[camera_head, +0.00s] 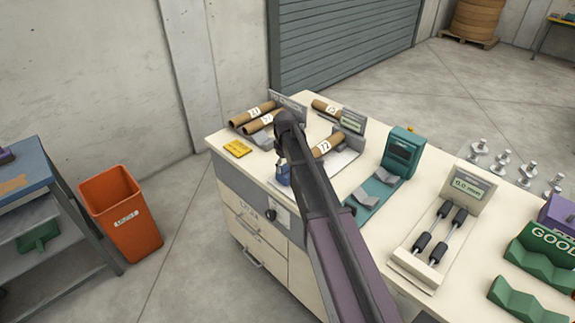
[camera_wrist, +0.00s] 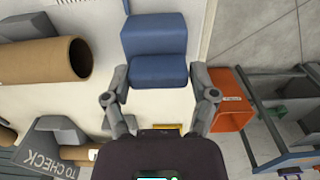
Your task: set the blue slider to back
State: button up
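The blue slider (camera_wrist: 155,45) is a stepped blue block at the top middle of the wrist view, on a pale surface. In the head view a small part of the blue slider (camera_head: 283,178) shows at the left end of the bench, beside my arm. My gripper (camera_wrist: 160,78) is open, with one finger at each side of the slider's near end. I cannot tell whether either finger touches it. In the head view my arm hides most of my gripper and part of the slider's surroundings.
Cardboard tubes (camera_head: 252,113) lie left of and behind my arm, one close to it. A grey TO CHECK holder (camera_wrist: 57,150) and a tube (camera_wrist: 50,58) are left in the wrist view. A yellow block (camera_head: 237,148) lies near the bench edge. An orange bin (camera_head: 122,215) stands on the floor.

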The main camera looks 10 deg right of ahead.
jog(key=shift+o, duration=1.2)
jog(key=shift+s+a, duration=0.15)
jog(key=shift+a, duration=0.05)
jog(key=shift+d, duration=0.15)
